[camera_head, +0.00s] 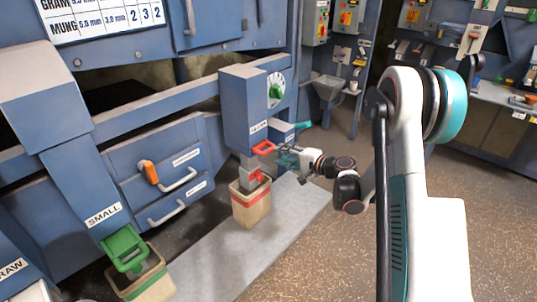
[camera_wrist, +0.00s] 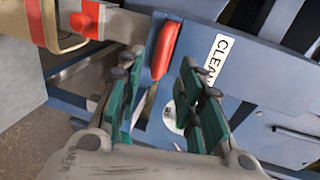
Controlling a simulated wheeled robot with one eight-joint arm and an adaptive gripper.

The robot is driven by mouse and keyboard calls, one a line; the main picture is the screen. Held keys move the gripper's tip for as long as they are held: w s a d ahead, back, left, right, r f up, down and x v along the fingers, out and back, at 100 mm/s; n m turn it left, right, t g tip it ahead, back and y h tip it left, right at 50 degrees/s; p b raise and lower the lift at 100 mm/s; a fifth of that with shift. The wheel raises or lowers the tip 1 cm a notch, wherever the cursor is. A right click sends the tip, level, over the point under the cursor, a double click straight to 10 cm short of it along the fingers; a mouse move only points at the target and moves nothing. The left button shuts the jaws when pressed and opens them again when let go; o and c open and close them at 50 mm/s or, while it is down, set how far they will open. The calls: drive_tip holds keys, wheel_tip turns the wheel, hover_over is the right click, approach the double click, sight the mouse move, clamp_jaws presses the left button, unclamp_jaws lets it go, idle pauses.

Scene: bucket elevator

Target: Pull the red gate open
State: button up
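The red gate handle (camera_head: 263,147) is on the front of the blue chute labelled CLEAN (camera_head: 250,108), above a tan bucket (camera_head: 249,212). In the wrist view the red handle (camera_wrist: 166,52) is upright in the picture, close by the tip of the left finger. My gripper (camera_head: 287,158) is just right of the handle in the head view. In the wrist view its green fingers (camera_wrist: 174,66) are apart, with nothing held between them. I cannot tell whether the left finger touches the handle.
A second red part (camera_head: 255,180) is on the metal spout at the bucket. A green gate (camera_head: 124,248) is on the SMALL chute at the left, above another bucket (camera_head: 150,287). Speckled floor (camera_head: 300,255) is clear.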

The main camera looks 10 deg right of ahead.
sight(271, 151)
drive_tip(key=b+x, duration=0.2)
drive_tip(key=x, duration=0.5)
drive_tip(key=shift+w+a, duration=0.2)
drive_tip(key=shift+w, duration=0.1)
clamp_jaws()
